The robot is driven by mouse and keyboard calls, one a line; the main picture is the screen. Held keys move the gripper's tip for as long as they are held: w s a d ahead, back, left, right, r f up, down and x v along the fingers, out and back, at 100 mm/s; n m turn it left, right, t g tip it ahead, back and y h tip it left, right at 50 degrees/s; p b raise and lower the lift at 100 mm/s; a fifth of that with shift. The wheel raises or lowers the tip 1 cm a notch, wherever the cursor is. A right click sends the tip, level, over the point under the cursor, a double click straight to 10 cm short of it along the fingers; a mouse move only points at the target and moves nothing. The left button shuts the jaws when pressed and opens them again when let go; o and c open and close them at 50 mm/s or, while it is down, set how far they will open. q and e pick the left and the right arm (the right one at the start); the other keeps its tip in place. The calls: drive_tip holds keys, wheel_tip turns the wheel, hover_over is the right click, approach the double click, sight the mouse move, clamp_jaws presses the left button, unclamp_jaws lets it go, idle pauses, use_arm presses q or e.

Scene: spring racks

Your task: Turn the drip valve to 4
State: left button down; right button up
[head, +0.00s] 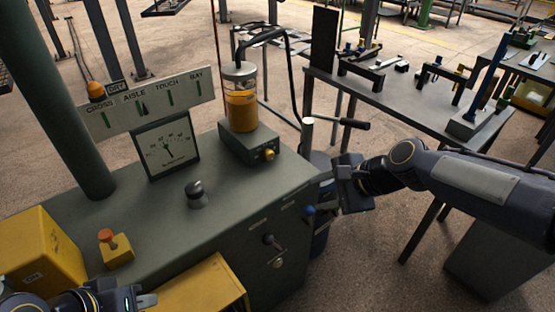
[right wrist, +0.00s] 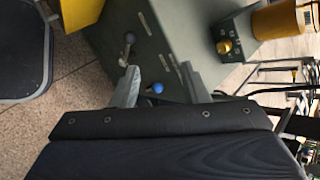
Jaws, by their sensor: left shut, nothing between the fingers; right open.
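A jar of amber liquid (head: 241,108) stands on a small grey box (head: 236,146) at the back of the grey bench. A brass knob (head: 269,154) is on the box's front; it also shows in the right wrist view (right wrist: 224,47). I take it for the drip valve; its marks are too small to read. My right gripper (head: 324,195) is open at the bench's right end. In the right wrist view its fingers (right wrist: 158,68) stand either side of a blue-balled lever (right wrist: 158,88), with contact unclear. My left gripper (head: 143,300) is shut and empty at bottom left.
A grey-knobbed lever (head: 268,240) is on the bench front. A black-handled lever (head: 350,124) stands behind my right gripper.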

drive_tip(key=w+a+f+m+t+y+b, duration=0.1)
drive_tip(key=w+a+f+m+y+b, duration=0.25)
drive_tip(key=w+m, duration=0.65)
drive_tip(key=m+t+y, duration=0.1)
drive_tip(key=m+t, duration=0.2)
drive_tip(key=m, duration=0.7)
approach(272, 155)
drive_tip(key=shift+w+a+f, duration=0.3)
drive_tip(key=shift+w+f, duration=0.05)
drive_tip(key=shift+w, duration=0.1)
drive_tip(key=shift+w+a+m+y, duration=0.2)
drive_tip(key=shift+w+m+y, duration=0.05)
drive_tip(key=shift+m, duration=0.05)
drive_tip(key=x, duration=0.7)
drive_tip(key=shift+f, duration=0.2)
drive_tip(key=c, duration=0.7)
